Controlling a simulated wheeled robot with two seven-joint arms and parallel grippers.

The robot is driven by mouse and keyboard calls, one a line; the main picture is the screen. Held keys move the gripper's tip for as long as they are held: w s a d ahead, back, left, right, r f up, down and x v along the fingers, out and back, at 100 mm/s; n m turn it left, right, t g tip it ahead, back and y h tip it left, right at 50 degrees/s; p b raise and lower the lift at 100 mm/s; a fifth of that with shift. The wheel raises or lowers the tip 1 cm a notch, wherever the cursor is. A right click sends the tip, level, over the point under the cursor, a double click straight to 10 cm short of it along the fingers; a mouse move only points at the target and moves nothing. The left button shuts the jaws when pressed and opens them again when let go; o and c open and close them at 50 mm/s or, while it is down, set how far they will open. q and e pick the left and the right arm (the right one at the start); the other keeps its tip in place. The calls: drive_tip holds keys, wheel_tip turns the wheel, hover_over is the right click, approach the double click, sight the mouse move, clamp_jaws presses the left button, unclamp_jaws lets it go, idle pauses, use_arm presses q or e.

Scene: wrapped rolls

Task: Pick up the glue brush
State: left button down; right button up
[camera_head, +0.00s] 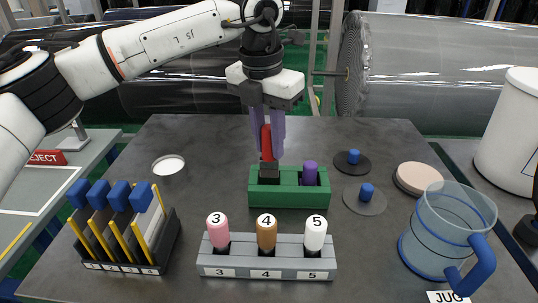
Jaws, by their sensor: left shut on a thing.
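The glue brush, which I take to be the red-handled piece (266,143) with a dark lower part, stands upright at the left slot of the green holder (289,194). My left gripper (266,145) points straight down above the holder, its purple fingers shut on the red handle. The lower end of the brush is hidden by the holder's front wall, so I cannot tell how deep it sits. A purple peg (310,172) stands in the holder's right slot. My right gripper is not in view.
In front, a grey rack (266,262) holds numbered pink, brown and white pieces. A blue-handled jug (440,235), blue-knobbed discs (364,200) and a beige disc (418,178) lie right. A small white dish (168,165) is back left.

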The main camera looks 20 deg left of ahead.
use_arm(q)
wheel_tip(320, 180, up, 14)
drive_tip(key=shift+f+p, duration=0.2)
drive_tip(key=shift+p, duration=0.1)
drive_tip(key=shift+f, duration=0.1)
idle(2.2)
